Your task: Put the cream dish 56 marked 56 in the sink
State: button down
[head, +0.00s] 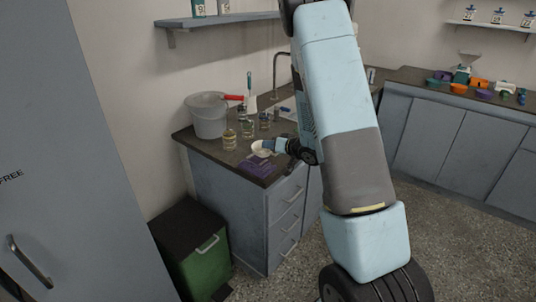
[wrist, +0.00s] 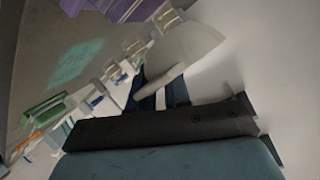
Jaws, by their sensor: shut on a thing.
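The cream dish (head: 261,149) is a small pale bowl above the front of the dark counter in the head view. My gripper (head: 272,147) is shut on its right side. In the wrist view the dish (wrist: 188,48) is large and tilted, with its edge between the dark fingers (wrist: 160,95). The number on it cannot be read. The sink is mostly hidden behind my arm; a pale part of it (head: 289,104) shows below the tall tap (head: 278,75).
A green bin (head: 203,265) is on the floor. Another counter (head: 420,83) with small coloured things runs along the right.

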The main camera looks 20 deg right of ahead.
aim_at(268, 160)
jog(key=shift+w+a+f, duration=0.15)
jog(key=shift+w+f, duration=0.1)
jog(key=shift+f, duration=0.55)
jog(key=shift+w+a+f, duration=0.15)
jog(key=shift+w+f, duration=0.1)
jog(key=shift+f, duration=1)
jog(key=c, duration=1.1)
grip_release()
